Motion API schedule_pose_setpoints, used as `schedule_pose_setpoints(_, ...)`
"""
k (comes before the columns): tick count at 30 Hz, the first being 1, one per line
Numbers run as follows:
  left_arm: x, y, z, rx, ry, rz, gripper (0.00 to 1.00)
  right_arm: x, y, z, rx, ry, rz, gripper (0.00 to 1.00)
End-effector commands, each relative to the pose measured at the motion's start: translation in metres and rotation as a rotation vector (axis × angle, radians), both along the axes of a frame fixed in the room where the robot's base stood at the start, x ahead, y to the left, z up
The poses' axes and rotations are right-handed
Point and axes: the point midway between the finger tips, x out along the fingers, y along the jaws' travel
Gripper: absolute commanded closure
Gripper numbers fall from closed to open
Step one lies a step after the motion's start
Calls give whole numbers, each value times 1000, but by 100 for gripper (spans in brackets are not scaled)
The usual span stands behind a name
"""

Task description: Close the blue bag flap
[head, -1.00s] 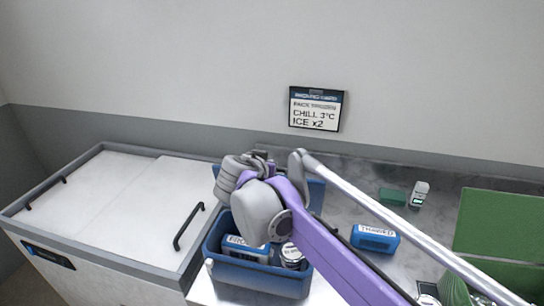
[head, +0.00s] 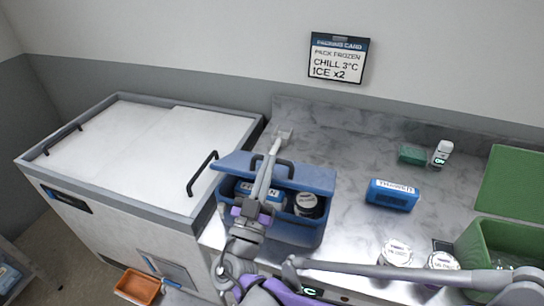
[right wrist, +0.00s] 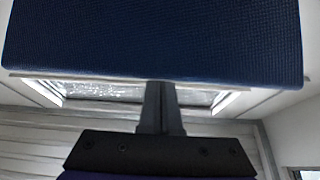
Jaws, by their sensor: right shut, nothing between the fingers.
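The blue bag (head: 285,232) stands on the counter beside the chest freezer. Its blue flap (head: 315,178) is raised and tilted over the back of the opening. A blue labelled pack (head: 272,192) and a white-lidded tub (head: 306,203) show inside. My right gripper (head: 283,134) is shut and empty, its arm crossing in front of the bag and flap. In the right wrist view the blue flap (right wrist: 155,40) fills the top, and the narrow closed fingers (right wrist: 160,88) reach its lower edge. I cannot tell whether they touch. My left gripper is not in view.
The freezer (head: 140,140) is close on the left. A blue thawed pack (head: 392,194), a small green block (head: 412,155) and a white device (head: 441,153) lie to the right. White-lidded tubs (head: 396,252) and a green crate (head: 485,235) are at front right.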

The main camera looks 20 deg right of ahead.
Motion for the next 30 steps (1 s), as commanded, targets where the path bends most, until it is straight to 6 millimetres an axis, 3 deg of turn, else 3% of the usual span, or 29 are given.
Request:
schedule_pose_setpoints(1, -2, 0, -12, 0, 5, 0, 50, -3, 2, -13, -21, -27, -2, 100)
schedule_pose_setpoints(12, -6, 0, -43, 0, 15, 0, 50, -20, 15, -50, -12, -17, 0, 100)
schedule_pose_setpoints(30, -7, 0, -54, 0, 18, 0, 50, -24, 17, -68, -9, -13, -1, 100)
